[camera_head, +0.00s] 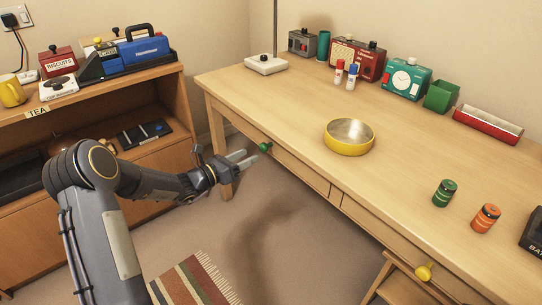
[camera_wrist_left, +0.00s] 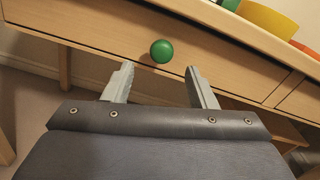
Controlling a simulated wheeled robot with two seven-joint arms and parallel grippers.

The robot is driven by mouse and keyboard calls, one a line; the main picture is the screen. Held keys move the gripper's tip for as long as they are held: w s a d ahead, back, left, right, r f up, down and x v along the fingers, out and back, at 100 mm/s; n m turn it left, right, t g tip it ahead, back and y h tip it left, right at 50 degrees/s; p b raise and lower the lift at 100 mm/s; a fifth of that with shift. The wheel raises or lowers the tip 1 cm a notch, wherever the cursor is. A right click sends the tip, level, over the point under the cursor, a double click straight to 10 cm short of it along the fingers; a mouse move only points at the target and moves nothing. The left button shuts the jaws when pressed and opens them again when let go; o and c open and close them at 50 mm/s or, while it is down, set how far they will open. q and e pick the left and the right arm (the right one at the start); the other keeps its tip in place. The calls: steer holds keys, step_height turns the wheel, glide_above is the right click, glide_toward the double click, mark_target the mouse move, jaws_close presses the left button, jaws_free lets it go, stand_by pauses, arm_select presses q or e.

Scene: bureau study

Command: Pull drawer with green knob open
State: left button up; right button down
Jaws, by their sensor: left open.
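The drawer with the green knob (camera_head: 265,147) is the left one in the front of the wooden desk (camera_head: 300,115). Its front (camera_head: 298,169) looks flush with the desk, so it appears shut. My left gripper (camera_head: 245,160) is open just in front of the knob, pointing at it. In the left wrist view, the green knob (camera_wrist_left: 161,51) shows just beyond the two fingertips (camera_wrist_left: 158,72), between their lines and slightly above. The fingers look empty and apart from the knob. My right gripper is not in view.
A second drawer has a yellow knob (camera_head: 424,272). A yellow bowl (camera_head: 349,148), a green can (camera_head: 444,193) and an orange can (camera_head: 485,218) stand on the desk. A wooden shelf (camera_head: 120,85) stands at left. A striped rug (camera_head: 193,282) lies on the floor.

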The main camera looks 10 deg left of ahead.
mark_target(261, 149)
arm_select(q)
steer(key=b+x, duration=0.1)
steer(key=x, duration=0.6)
steer(key=shift+w+d, duration=0.15)
steer(key=shift+d, duration=0.05)
steer(key=shift+r, duration=0.1)
jaws_close()
